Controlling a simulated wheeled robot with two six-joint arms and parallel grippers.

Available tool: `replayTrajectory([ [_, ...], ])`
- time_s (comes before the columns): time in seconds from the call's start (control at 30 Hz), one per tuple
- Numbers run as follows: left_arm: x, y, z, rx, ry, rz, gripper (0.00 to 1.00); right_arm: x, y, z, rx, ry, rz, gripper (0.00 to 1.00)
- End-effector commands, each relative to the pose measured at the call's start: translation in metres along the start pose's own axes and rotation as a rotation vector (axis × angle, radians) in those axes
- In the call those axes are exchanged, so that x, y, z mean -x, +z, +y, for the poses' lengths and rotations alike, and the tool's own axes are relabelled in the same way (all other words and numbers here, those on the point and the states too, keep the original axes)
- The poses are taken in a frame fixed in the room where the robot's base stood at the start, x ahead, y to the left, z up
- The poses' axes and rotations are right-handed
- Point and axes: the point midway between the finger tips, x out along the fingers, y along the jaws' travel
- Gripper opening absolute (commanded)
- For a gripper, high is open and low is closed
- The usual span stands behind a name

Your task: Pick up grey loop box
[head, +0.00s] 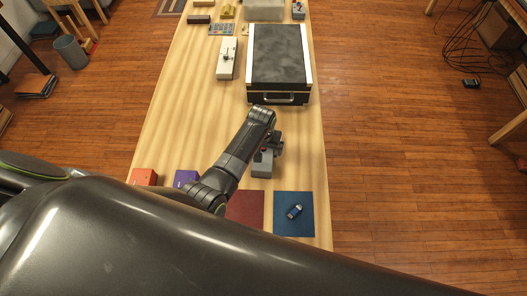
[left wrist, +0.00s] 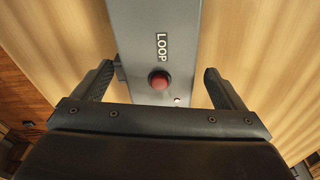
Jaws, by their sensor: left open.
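The grey loop box (left wrist: 152,40) carries a "LOOP" label and a red button in the left wrist view. It lies between the two fingers of my left gripper (left wrist: 165,88), which are apart with a gap on each side of the box. In the head view the grey loop box (head: 262,168) stands on the wooden table, partly hidden by my left arm. My left gripper (head: 268,148) is above and at it there. My right gripper is not in view.
A blue mat (head: 280,222) with a small blue object (head: 295,212) and a dark red mat (head: 244,205) lie nearby. An orange box (head: 144,177) and a purple box (head: 186,177) stand to the left. A large black case (head: 279,55) and a white device (head: 227,62) stand farther back.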

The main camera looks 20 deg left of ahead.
Motion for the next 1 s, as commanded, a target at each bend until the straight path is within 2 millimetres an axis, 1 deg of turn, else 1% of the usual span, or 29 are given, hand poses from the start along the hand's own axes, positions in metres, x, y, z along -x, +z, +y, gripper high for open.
replayTrajectory([
  [0.23, -0.001, 0.000, 0.000, 0.000, 0.000, 0.001, 0.92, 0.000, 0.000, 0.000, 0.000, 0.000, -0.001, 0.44],
  [0.27, -0.001, 0.000, 0.000, 0.000, 0.000, 0.001, 0.90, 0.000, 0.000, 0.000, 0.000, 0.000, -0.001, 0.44],
  [0.6, -0.001, -0.001, 0.000, 0.000, 0.000, 0.002, 0.45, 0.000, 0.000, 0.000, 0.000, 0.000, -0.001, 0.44],
  [0.87, 0.002, -0.001, 0.000, 0.000, 0.000, 0.002, 0.44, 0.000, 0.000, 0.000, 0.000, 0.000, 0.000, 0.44],
  [1.0, 0.014, -0.003, 0.001, 0.000, 0.001, 0.005, 0.44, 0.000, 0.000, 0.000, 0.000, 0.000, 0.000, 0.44],
])
